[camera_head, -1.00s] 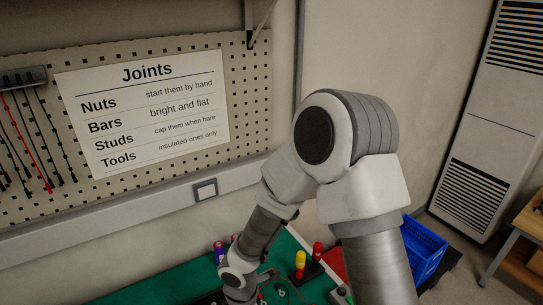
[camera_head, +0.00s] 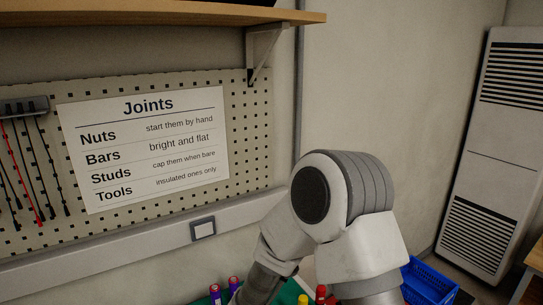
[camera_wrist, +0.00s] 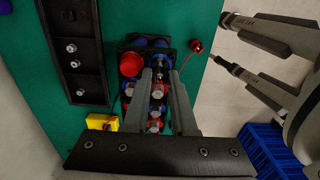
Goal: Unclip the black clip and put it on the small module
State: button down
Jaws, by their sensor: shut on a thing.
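My gripper (camera_wrist: 161,74) shows in the wrist view, its two grey fingers reaching over a dark block (camera_wrist: 128,47) with red and blue fittings. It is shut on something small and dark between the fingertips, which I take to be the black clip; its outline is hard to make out. Bolts with red and blue collars (camera_wrist: 155,112) show between the fingers. I cannot tell which part is the small module. In the head view my arm hides the work area and the gripper is out of sight.
A black tray (camera_wrist: 92,75) with several silver studs lies left of the block. A yellow piece (camera_wrist: 101,121) and a red ring terminal (camera_wrist: 196,47) lie on the green mat (camera_wrist: 125,20). A blue crate (camera_head: 425,283) stands at the lower right. A shelf (camera_head: 180,14) hangs above the pegboard.

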jog(key=shift+r+p, duration=1.85)
jog(key=shift+r, duration=0.25)
jog(key=shift+f, duration=0.1)
